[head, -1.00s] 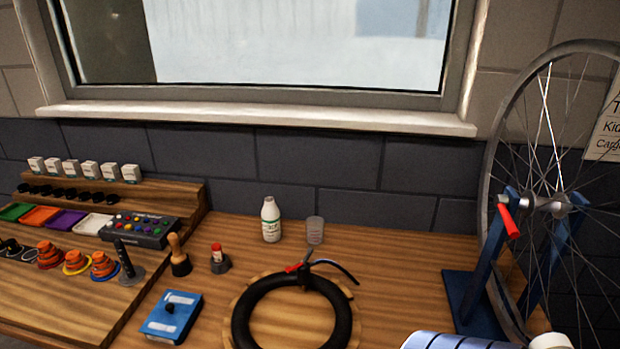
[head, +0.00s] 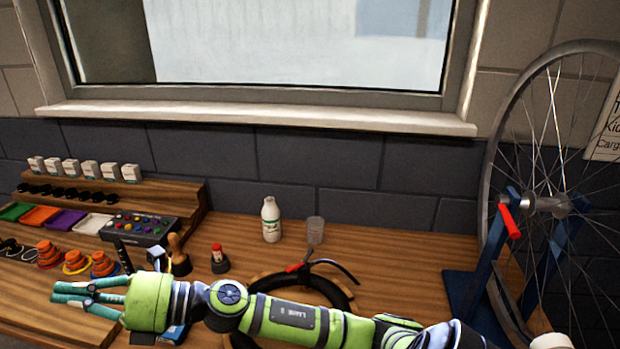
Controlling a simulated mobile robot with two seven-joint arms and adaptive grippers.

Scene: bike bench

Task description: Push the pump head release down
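The pump head (head: 305,268) is a small dark piece at the far rim of the black tyre ring (head: 268,283). A short red lever (head: 292,267) sticks out to its left, and a dark hose (head: 338,265) curves off to the right. My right arm lies across the front of the bench and covers the near part of the tyre. My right gripper (head: 70,292) is at the far left end of this arm, well left of the pump head. Its teal fingers stretch out with gaps between them and hold nothing visible. My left gripper is out of view.
A white bottle (head: 271,220) and a clear cup (head: 315,231) stand behind the tyre. A wooden-handled tool (head: 178,256) and a red-capped item (head: 218,256) stand left of it. The blue wheel stand (head: 482,290) holds a wheel at right. Trays and orange stacks fill the left.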

